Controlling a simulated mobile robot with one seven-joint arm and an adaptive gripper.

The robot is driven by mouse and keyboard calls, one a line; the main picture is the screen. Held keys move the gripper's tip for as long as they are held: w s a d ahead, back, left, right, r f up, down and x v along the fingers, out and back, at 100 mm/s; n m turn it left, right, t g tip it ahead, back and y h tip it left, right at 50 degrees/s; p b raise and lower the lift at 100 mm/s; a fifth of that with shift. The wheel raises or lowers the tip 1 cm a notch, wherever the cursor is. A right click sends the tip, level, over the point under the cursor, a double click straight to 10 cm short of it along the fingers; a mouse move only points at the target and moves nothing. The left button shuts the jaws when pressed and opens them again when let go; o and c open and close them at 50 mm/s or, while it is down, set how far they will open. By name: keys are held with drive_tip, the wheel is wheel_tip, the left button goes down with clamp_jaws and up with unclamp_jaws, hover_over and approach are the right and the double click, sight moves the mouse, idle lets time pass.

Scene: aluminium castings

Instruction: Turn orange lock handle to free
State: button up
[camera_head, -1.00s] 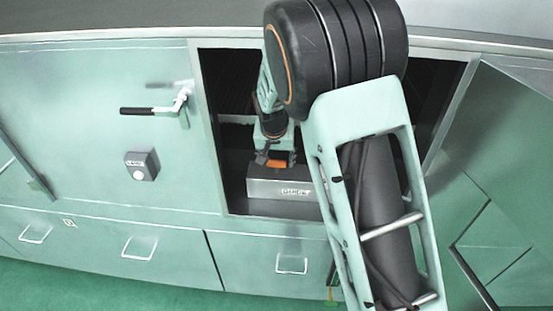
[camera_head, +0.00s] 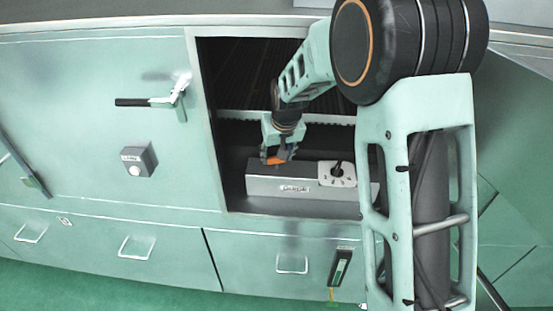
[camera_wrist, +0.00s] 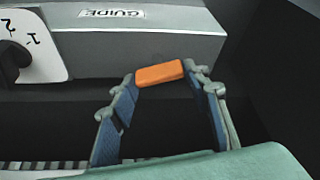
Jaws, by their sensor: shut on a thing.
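The orange lock handle (camera_wrist: 160,73) is a small orange bar at the front edge of a grey box labelled GUIDE (camera_wrist: 160,40). My gripper (camera_wrist: 158,78) has its fingertips at the two ends of the bar and is shut on it. In the head view, the orange handle (camera_head: 273,161) shows at the left end of the grey box (camera_head: 262,184), under my gripper (camera_head: 276,156). The fingers partly cover the handle there. I cannot tell the handle's exact angle or whether the lock is free.
A white dial plate with a black knob (camera_head: 337,173) sits on the box, right of the handle. The box stands inside a dark cabinet opening with a frame edge (camera_head: 208,130) at left. A lever handle (camera_head: 150,102) and a grey button box (camera_head: 138,160) are on the panel outside.

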drive_tip(key=n, duration=0.2)
drive_tip(key=n+y+b, duration=0.1)
drive_tip(key=shift+w+d+f+n+g, duration=0.1)
drive_tip(key=shift+d+n+g, duration=0.1)
drive_tip(key=shift+n+g, duration=0.15)
drive_tip(key=n+g+y, duration=0.1)
drive_tip(key=n, duration=0.2)
drive_tip(key=shift+n, duration=0.35)
drive_tip(key=n+g+y, duration=0.1)
drive_tip(key=n, duration=0.2)
drive_tip(key=shift+w+n, duration=0.1)
drive_tip(key=shift+n, duration=0.2)
drive_tip(key=shift+n+g+p, duration=0.5)
drive_tip(key=shift+n+g, duration=0.25)
drive_tip(key=shift+n, duration=0.75)
drive_tip(key=o, duration=1.2)
drive_tip(key=shift+c, duration=0.2)
drive_tip(key=shift+w+d+r, duration=0.1)
drive_tip(key=shift+r, duration=0.1)
